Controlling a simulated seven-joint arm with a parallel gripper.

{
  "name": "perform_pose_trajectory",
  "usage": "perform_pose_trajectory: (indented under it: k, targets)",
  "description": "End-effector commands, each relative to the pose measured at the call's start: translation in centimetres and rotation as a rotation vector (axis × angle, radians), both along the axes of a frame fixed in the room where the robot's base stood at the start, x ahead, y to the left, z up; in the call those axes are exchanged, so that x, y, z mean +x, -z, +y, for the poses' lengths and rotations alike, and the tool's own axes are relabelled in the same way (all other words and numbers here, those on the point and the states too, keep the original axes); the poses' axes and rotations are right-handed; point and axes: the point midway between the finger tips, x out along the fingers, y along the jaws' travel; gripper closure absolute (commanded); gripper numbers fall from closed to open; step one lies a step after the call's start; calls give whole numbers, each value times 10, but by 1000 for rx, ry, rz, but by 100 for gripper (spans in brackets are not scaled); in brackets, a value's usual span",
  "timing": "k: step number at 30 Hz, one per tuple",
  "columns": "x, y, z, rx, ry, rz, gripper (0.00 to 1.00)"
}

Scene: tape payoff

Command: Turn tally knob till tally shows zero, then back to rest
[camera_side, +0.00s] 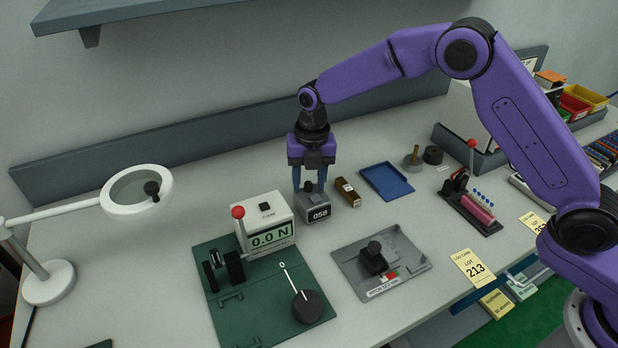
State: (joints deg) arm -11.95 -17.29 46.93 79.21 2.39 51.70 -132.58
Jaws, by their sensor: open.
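The tally counter (313,211) is a small grey box on the bench with a dark display that reads 058. Its knob is the small dark piece on top (308,187). My gripper (310,186) points straight down over the counter. Its two blue fingers stand apart, one on each side of the knob. I cannot tell from this view whether the fingers touch the knob.
A force tester (264,222) reading 0.0 N stands on a green plate (235,322) at left. A small brown box (347,191) and a blue tray (386,181) lie close right of the counter. A grey fixture (405,262) sits in front. A magnifier lamp (137,188) stands at far left.

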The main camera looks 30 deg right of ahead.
Motion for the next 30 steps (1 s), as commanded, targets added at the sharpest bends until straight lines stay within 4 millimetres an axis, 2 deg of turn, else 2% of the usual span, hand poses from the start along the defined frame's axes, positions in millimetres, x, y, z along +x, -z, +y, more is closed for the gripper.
perform_pose_trajectory:
  k: [6, 7, 11, 17, 30]
  targets:
    - [0, 0, 0, 0, 0, 0, 54]
    - [0, 0, 0, 0, 0, 0, 57]
    - [0, 0, 0, 0, 0, 0, 100]
    - [0, 0, 0, 0, 11, 1, 100]
    - [-1, 0, 0, -1, 263, 1, 100]
